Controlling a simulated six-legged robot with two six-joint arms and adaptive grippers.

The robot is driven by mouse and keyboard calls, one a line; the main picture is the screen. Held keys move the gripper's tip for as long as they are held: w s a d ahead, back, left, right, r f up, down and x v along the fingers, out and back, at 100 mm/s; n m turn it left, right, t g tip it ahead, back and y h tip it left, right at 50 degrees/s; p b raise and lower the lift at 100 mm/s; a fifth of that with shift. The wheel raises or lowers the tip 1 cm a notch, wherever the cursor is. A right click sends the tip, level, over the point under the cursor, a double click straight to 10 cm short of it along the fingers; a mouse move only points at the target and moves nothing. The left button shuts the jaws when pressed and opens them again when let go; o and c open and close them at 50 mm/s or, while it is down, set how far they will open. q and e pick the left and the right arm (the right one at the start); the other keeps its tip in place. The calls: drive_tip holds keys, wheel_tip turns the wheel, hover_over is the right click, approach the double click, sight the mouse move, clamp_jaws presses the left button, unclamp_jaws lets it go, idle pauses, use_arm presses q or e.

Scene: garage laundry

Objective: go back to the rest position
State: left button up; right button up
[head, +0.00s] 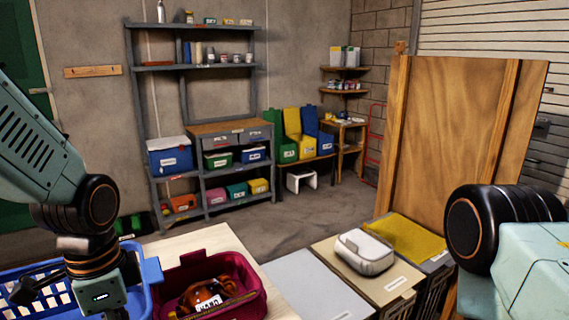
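My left arm comes in from the left. Its wrist end (98,290) hangs in front of the blue basket (151,271) at the bottom left. A dark part juts left from this wrist. The fingertips cannot be made out, so whether the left gripper is open or shut is unclear. Of my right arm only thick links show at the lower right; its gripper is out of the frame. A maroon bin (257,285) stands just right of the blue basket. It holds an orange-brown item (203,296) with a white label.
The pale worktop (205,240) bears the basket and bin. To the right are a grey lid (312,285), a beige lid (345,262) with a white case (364,252), and a yellow lid (408,238). A wooden panel (450,130) stands behind. Open floor (300,215) lies before the shelves.

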use_arm(q)
drive_tip(key=w+f+n+t, duration=0.1)
drive_tip(key=w+n+t, duration=0.35)
drive_tip(key=w, duration=0.25)
wheel_tip(320, 180, down, 16)
drive_tip(key=s+d+f+n+b, duration=0.1)
drive_tip(key=s+n+b, duration=0.2)
drive_tip(key=n+b, duration=0.3)
drive_tip(key=s+f+n+g+b, duration=0.1)
drive_tip(key=s+f+g+b, duration=0.3)
drive_tip(key=s+f, duration=2)
drive_tip(key=f+b, duration=0.1)
drive_tip(key=b, duration=0.4)
drive_tip(key=shift+n, duration=0.35)
drive_tip(key=shift+s+g, duration=0.1)
drive_tip(key=shift+g, duration=0.15)
drive_tip(key=shift+a, duration=0.1)
